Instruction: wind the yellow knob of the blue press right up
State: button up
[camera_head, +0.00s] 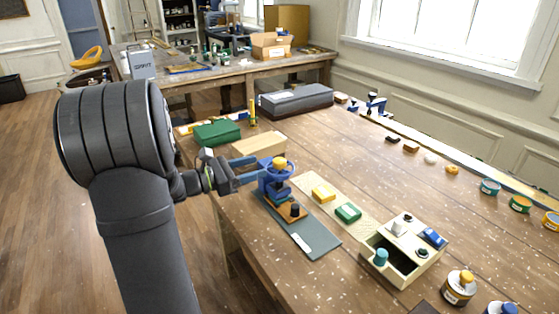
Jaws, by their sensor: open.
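The blue press (272,186) stands upright on a dark grey board near the left edge of the wooden table. Its yellow knob (279,163) is on top. An orange-brown base with a small black piece shows at its foot. My gripper (254,169) reaches in from the left at about the height of the press's upper part. Its two blue fingers are apart, with the tips close to the press just left of the knob. I cannot tell whether they touch it. Part of the press's left side is hidden by the fingers.
A cream strip with a yellow block (323,193) and a green block (348,212) lies right of the press. A cream box (405,247) stands further right. A pale wooden block (259,145) and green case (217,133) lie behind. The table's middle right is fairly clear.

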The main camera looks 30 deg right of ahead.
aim_at(280, 160)
jog(key=d, duration=0.5)
jog(key=s+d, duration=0.1)
jog(key=d, duration=0.2)
jog(key=shift+d, duration=0.2)
jog(key=c, duration=1)
